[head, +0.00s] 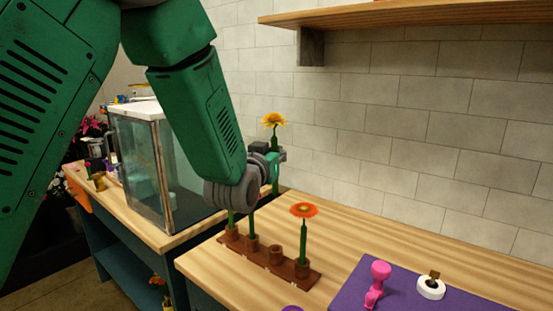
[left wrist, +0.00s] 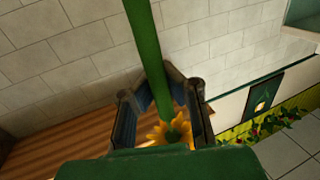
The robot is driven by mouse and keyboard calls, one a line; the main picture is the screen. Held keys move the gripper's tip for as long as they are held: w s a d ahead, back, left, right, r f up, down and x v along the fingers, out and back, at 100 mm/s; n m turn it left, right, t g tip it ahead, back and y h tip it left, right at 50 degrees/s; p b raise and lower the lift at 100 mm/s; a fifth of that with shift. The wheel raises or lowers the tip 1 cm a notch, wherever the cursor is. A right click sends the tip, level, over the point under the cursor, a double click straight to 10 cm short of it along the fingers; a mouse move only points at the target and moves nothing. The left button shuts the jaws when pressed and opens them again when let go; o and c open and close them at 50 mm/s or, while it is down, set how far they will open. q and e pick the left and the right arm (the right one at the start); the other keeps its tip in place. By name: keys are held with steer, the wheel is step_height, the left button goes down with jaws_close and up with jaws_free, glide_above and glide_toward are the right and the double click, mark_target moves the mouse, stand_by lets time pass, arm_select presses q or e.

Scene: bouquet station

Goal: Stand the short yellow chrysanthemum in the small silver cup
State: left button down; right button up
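The yellow chrysanthemum (head: 273,120) stands nearly upright at my left gripper (head: 272,160) in the head view, its green stem passing behind the fingers and showing a little below them. In the left wrist view the fingers of my left gripper (left wrist: 162,95) close in on a green stem from both sides, with the yellow bloom (left wrist: 172,130) partly hidden by the gripper body. The gripper is over the far side of the wooden table. I cannot make out a small silver cup in either view. My right gripper is not in view.
A brown rack (head: 260,257) below my left wrist holds an orange flower (head: 304,210) and green stems; one socket (head: 275,254) looks empty. A purple mat (head: 410,295) carries a pink object (head: 377,283) and a white ring-shaped holder (head: 431,288). A glass case (head: 150,170) stands left.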

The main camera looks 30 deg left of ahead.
mark_target(274, 134)
arm_select(q)
steer(key=shift+r+p, duration=1.55)
steer(key=shift+r, duration=0.8)
steer(key=shift+w+d+f, duration=0.1)
